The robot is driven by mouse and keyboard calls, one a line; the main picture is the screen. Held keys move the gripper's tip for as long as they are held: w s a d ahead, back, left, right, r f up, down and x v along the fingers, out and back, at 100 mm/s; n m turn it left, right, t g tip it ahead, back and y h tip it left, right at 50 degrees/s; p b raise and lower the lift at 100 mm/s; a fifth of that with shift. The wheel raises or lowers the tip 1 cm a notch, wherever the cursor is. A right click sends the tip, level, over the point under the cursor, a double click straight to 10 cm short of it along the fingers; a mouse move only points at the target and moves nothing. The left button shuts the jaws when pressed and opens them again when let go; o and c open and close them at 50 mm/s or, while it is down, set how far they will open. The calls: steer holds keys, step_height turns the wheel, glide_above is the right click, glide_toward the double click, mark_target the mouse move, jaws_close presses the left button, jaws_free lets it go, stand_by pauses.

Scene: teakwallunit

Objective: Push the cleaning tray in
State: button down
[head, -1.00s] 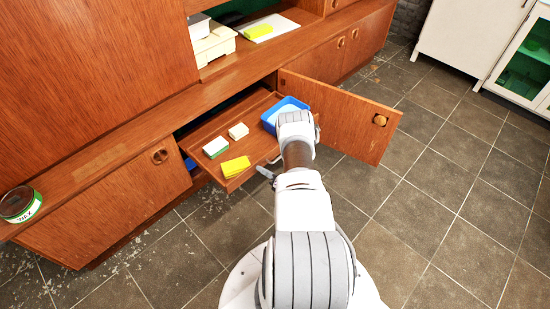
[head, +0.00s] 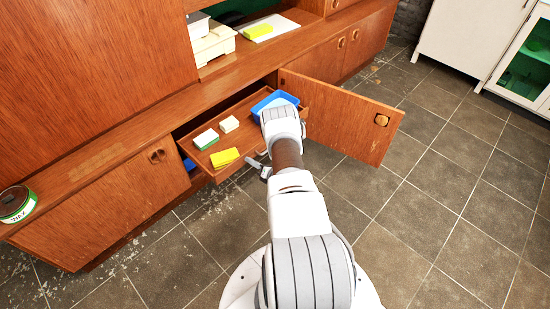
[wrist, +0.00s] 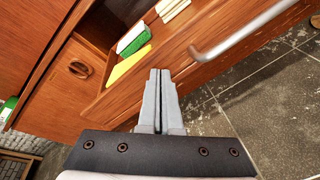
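The cleaning tray (head: 240,131) is a wooden pull-out tray, partly out of the low cabinet. My gripper (head: 256,165) is at the tray's front. In the wrist view my gripper (wrist: 160,73) has its fingers together with nothing between them. Their tips are at the tray's front panel (wrist: 190,75), left of its metal bar handle (wrist: 245,38); I cannot tell whether they touch.
An open cabinet door (head: 345,118) stands right of the tray. A closed door (head: 110,205) is on the left. A green-labelled tin (head: 17,203) sits on the ledge. The tiled floor (head: 440,220) is clear on the right.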

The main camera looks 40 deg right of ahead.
steer(key=shift+r+b+x, duration=0.25)
steer(key=shift+b+x, duration=0.2)
steer(key=shift+x, duration=0.5)
steer(key=shift+r+b+x, duration=0.2)
steer(key=shift+b+x, duration=0.25)
steer(key=shift+x, duration=0.55)
steer(key=shift+r+b+x, duration=0.25)
steer(key=shift+b+x, duration=0.2)
steer(key=shift+x, duration=0.5)
steer(key=shift+w, duration=0.25)
steer(key=shift+w+a, duration=0.1)
steer(key=shift+w, duration=0.15)
steer(key=b, duration=0.1)
glide_toward(220, 140)
steer(key=shift+w, duration=1.5)
steer(key=shift+w+r+x, duration=0.1)
steer(key=shift+r+x, duration=0.15)
steer(key=shift+x, duration=0.9)
steer(key=shift+w+r+x, duration=0.1)
steer(key=shift+r+x, duration=0.2)
steer(key=shift+x, duration=0.8)
steer(key=shift+r+x, duration=0.25)
steer(key=shift+x, duration=0.9)
steer(key=shift+w, duration=0.15)
